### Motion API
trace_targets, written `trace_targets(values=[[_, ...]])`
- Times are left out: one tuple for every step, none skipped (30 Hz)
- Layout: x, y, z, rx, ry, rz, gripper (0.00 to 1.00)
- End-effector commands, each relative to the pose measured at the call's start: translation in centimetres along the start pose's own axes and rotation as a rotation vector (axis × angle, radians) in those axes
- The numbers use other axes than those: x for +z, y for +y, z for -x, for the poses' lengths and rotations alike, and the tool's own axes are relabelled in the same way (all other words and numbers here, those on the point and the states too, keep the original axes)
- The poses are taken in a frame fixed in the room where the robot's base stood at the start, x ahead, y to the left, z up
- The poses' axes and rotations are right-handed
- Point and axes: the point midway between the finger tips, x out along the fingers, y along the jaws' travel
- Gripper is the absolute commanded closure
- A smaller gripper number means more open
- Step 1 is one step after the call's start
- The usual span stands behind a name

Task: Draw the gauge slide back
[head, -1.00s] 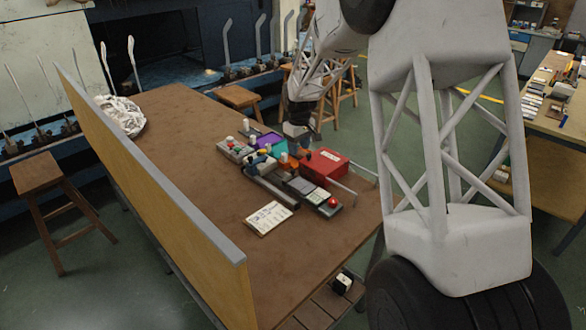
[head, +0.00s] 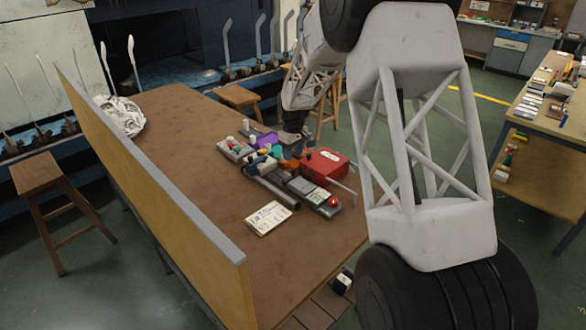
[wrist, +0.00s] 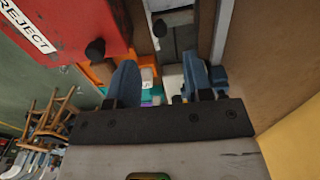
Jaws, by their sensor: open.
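My gripper (wrist: 160,85) is open, with its two blue fingertips apart and nothing clearly held between them. In the head view my gripper (head: 291,138) is low over the far side of the gauge fixture, and its fingertips are hard to make out. A long grey rail (head: 270,190) runs along the fixture's left side, with a blue and pale part at its far end. I cannot tell for sure which part is the gauge slide.
A red box (head: 325,166) marked REJECT (wrist: 60,30) stands close beside my gripper, with a dark knob near it. Orange and purple bins (head: 264,141) sit close by. A paper card (head: 268,217) lies in front. A tall board (head: 160,180) edges the brown table's left side.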

Motion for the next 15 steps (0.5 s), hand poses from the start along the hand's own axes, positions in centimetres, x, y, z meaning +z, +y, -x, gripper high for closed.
trace_targets(values=[[0.0, 0.0, -0.5, -0.001, -0.002, 0.0, 0.54], [0.0, 0.0, -0.8, -0.001, -0.002, 0.0, 0.54], [0.1, 0.0, -1.2, -0.002, -0.003, 0.0, 0.54], [0.1, 0.0, -1.6, -0.002, -0.003, 0.0, 0.54], [0.1, 0.0, -1.9, -0.002, -0.002, 0.0, 0.54], [0.1, 0.0, -2.4, -0.002, -0.002, 0.0, 0.54], [0.1, 0.0, -2.8, -0.002, -0.002, 0.0, 0.54], [0.1, 0.0, -3.1, -0.002, -0.002, 0.0, 0.54], [0.1, 0.0, -3.6, -0.002, -0.002, 0.0, 0.54], [0.1, 0.0, -4.0, -0.001, -0.002, 0.0, 0.54], [0.1, 0.0, -4.3, -0.001, -0.002, 0.0, 0.54], [0.0, 0.0, -4.8, -0.001, -0.001, 0.0, 0.54], [0.0, 0.0, -5.1, -0.001, -0.002, 0.0, 0.54], [0.0, 0.0, -5.4, -0.001, -0.002, 0.0, 0.54], [0.0, 0.0, -5.7, -0.001, -0.001, 0.0, 0.54]])
